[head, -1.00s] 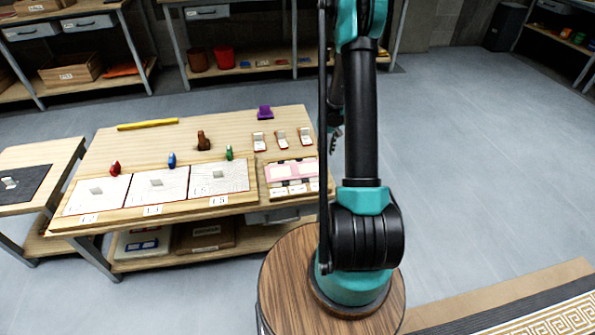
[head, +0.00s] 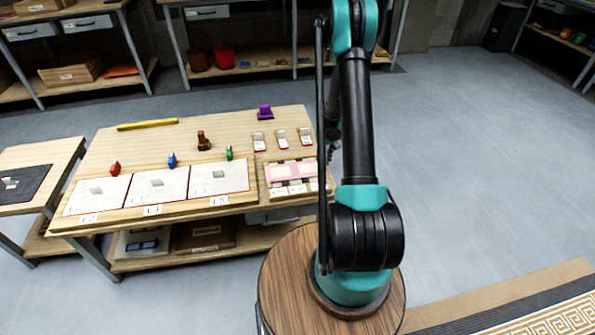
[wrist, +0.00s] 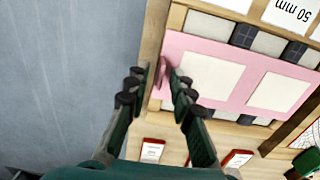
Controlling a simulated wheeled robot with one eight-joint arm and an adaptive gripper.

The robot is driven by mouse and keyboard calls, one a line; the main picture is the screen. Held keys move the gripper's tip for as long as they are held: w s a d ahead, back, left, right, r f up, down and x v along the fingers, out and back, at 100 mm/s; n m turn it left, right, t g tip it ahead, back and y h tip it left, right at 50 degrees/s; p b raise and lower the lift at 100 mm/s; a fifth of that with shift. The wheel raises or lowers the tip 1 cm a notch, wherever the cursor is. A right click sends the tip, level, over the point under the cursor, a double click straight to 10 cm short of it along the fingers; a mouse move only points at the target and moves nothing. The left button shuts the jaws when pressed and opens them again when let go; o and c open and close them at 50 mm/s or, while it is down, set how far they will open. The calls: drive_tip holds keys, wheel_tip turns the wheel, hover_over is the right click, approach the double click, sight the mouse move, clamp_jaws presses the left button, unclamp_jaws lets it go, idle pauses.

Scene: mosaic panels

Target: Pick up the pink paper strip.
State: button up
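The pink paper strip (wrist: 242,88) lies flat across a row of dark and light tiles in the wrist view, with pale square areas along it. A raised pink tab (wrist: 163,72) stands at its left end. In the head view the strip (head: 291,172) is on the tray at the table's right side. My gripper (wrist: 156,86) is open, with one finger on each side of the tab as seen from the wrist. Whether the fingers touch the tab, I cannot tell. In the head view my arm mostly hides the gripper.
White panels (head: 153,190) with coloured stamps behind them fill the table's left part. Several small red-edged cards (wrist: 153,149) lie behind the strip. A purple block (head: 264,112) and a brown figure (head: 203,141) stand further back. Open floor (wrist: 55,70) lies beside the table edge.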

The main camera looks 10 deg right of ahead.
clamp_jaws()
drive_tip(key=shift+r, duration=0.1)
